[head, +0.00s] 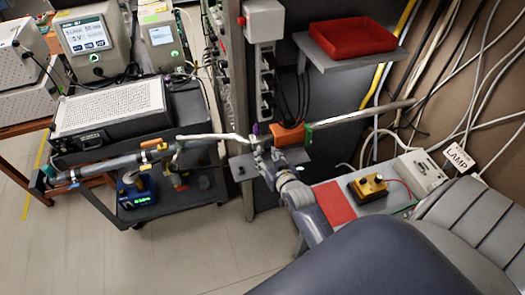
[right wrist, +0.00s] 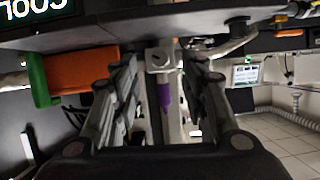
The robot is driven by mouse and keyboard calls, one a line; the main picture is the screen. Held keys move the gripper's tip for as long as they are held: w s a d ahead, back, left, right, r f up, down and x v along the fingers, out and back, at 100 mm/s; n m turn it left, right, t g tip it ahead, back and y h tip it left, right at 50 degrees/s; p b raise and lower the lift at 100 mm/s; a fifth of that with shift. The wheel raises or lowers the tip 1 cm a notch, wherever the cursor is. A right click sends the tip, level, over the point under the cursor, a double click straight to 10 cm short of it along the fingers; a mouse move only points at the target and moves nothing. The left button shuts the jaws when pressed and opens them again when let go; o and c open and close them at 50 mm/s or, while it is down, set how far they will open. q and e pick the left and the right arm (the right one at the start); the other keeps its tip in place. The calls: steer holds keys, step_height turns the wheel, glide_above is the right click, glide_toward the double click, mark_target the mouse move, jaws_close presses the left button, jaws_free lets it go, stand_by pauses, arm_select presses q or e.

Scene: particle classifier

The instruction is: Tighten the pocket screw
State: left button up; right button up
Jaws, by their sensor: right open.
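A small purple part, seemingly the pocket screw (right wrist: 164,97), hangs from a light metal block (right wrist: 160,57) in the right wrist view. A purple spot (head: 255,128) also shows at the clamp on the pipe line in the head view. My right gripper (head: 262,153) reaches up from the lower right to just in front of this spot. In the right wrist view its two dark fingers (right wrist: 160,100) stand apart, left and right of the purple part, with gaps on both sides. I cannot tell how deep the part lies between them. My left gripper is not in view.
An orange block (head: 288,134) sits right beside my right gripper, and the long pipe (head: 120,160) runs left. A red tray (head: 353,38) lies on a shelf above. A yellow box (head: 368,187) and cables stand right. Floor is clear below.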

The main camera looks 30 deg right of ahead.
mark_target(262, 151)
steer(key=shift+x, duration=2.15)
steer(key=shift+c, duration=0.5)
jaws_close()
